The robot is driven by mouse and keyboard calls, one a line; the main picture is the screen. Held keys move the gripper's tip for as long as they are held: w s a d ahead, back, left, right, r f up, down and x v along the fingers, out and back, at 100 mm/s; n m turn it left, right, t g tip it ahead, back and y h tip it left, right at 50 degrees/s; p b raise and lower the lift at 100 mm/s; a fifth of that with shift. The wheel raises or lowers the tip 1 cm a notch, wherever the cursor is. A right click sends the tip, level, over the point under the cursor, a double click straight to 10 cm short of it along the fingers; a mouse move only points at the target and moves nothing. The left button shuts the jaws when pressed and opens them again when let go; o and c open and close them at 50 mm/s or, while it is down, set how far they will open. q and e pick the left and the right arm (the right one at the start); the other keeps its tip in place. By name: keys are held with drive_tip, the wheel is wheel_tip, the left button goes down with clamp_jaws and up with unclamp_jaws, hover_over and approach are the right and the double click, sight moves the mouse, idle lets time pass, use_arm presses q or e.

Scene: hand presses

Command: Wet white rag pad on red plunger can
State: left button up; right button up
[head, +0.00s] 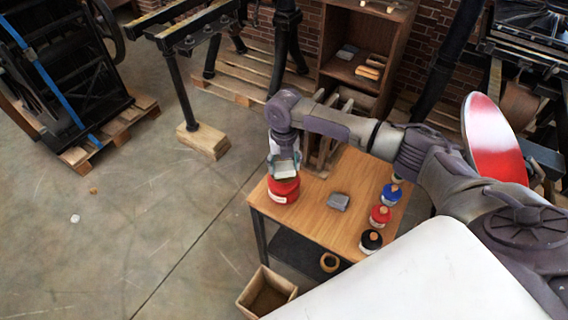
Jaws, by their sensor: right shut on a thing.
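The red plunger can (283,193) stands upright near the left corner of the wooden table (313,222). My right gripper (284,161) points down directly above it. It is shut on a pale pad (285,171), which I take to be the white rag pad. The pad is at the can's top; I cannot tell whether it touches. The can's top is mostly hidden by the pad and gripper. My left gripper is not in view.
A grey pad (339,201) lies mid-table. Along the right side stand a blue tin (391,195), a red tin (380,217) and a black tin (370,242). An open wooden box (266,293) is on the floor in front. The table's front left is clear.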

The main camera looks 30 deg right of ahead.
sight(284, 165)
drive_tip(key=shift+r+p, duration=3.05)
drive_tip(key=shift+r, duration=0.35)
